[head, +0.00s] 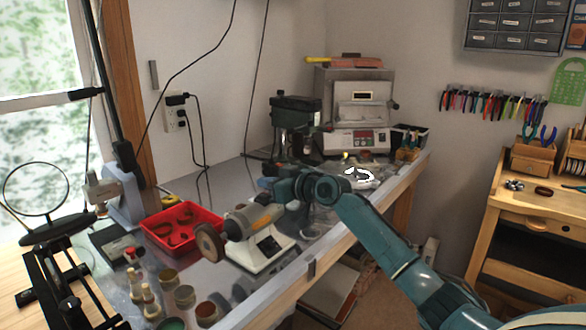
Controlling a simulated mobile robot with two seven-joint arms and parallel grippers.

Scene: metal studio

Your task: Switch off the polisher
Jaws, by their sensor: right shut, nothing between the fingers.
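The polisher (262,222) stands on the grey metal bench (215,290). It has a grey and tan motor body, a brown round wheel (209,243) at its left end and a white base (268,250). My right arm comes in from the lower right, in teal. My right gripper (270,184) is above and behind the polisher's right end in the picture, shut and empty. I cannot tell whether it touches anything. The polisher's switch is too small to make out. My left gripper is not in view.
A red tray (182,229) lies left of the polisher, with several small jars (184,296) in front. A drill press (296,125) and a kiln-like box (355,100) stand at the back. A wooden workbench (525,215) is at the right.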

